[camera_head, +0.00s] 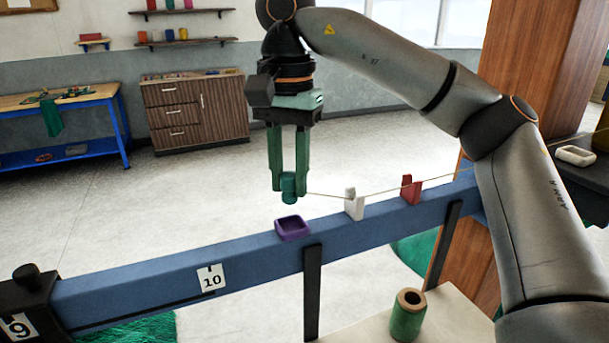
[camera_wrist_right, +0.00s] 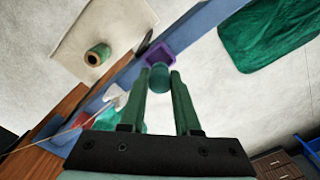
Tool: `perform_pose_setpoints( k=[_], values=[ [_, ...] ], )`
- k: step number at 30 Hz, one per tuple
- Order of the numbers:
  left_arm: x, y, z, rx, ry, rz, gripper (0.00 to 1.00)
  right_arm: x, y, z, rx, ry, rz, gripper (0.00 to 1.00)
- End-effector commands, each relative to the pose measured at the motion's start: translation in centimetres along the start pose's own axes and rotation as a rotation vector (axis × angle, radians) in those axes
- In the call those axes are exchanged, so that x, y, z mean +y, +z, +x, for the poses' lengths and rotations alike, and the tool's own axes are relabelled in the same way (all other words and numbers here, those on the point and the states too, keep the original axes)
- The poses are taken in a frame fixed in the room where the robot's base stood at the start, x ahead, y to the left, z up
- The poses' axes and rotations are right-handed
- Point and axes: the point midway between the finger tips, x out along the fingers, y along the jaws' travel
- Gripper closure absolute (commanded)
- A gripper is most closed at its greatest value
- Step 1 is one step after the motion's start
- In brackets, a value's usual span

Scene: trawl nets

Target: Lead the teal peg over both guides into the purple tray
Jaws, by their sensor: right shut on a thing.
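My right gripper (camera_head: 289,190) is shut on the teal peg (camera_head: 288,187) and holds it in the air just above the purple tray (camera_head: 293,228). In the right wrist view the peg (camera_wrist_right: 159,78) sits between the fingertips, with the purple tray (camera_wrist_right: 158,54) behind it. A thin cord runs from the peg to the right, across the white guide (camera_head: 354,206) and on past the red guide (camera_head: 410,190). Both guides stand on the blue beam (camera_head: 250,262). The tray sits on the beam left of the white guide and looks empty. My left gripper is not in view.
A green spool (camera_head: 407,316) stands on a pale board below the beam at the right. A wooden post (camera_head: 520,60) rises at the right behind my right arm. A white dish (camera_head: 575,156) lies on a dark surface at far right. Green netting hangs below the beam.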

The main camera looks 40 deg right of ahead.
Motion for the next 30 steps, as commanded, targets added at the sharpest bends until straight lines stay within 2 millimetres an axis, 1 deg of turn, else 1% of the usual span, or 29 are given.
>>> perform_pose_setpoints(
  k=[1,3,15,22,30],
  values=[
    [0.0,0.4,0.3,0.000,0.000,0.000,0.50,0.1,-0.1,0.8,-0.002,0.001,0.001,1.00],
    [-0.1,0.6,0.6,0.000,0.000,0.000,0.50,0.1,-0.1,1.4,-0.003,0.001,0.000,1.00],
    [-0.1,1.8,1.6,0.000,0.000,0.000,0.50,0.1,-0.1,4.2,-0.002,0.002,-0.001,1.00],
    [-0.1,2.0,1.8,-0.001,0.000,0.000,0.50,0.1,-0.1,4.7,-0.001,0.001,-0.001,1.00],
    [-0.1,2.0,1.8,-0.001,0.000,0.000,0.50,0.1,-0.1,4.8,-0.001,0.001,-0.001,1.00]
  ],
)
